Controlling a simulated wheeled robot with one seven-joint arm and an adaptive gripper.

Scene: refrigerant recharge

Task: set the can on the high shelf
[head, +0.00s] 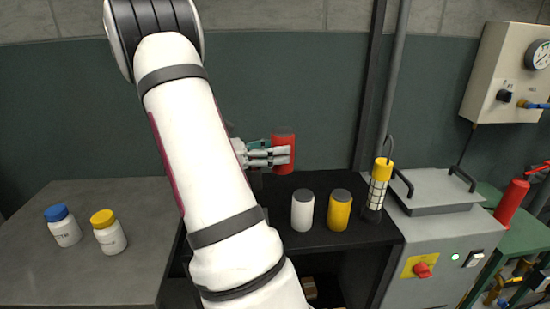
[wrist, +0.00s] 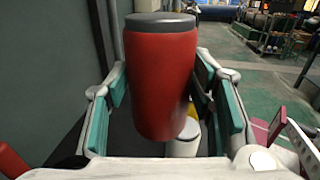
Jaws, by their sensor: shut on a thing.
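A red can (head: 284,155) with a dark grey top is held upright in my gripper (head: 268,157), above the black shelf top (head: 290,185) in the head view. In the wrist view the red can (wrist: 161,80) stands between the two green-padded fingers of my gripper (wrist: 165,100). The fingers are shut on its sides. The can is clear of the surface below it. My white arm hides part of the shelf and the gripper's base. Whether this black top is the high shelf, I cannot tell.
A white can (head: 303,210), a yellow can (head: 340,210) and a caged yellow lamp (head: 378,187) stand on the black top. Two white bottles (head: 108,232) stand on the grey table (head: 60,275). A grey machine (head: 440,235) is at right. A dark post (head: 368,90) rises behind.

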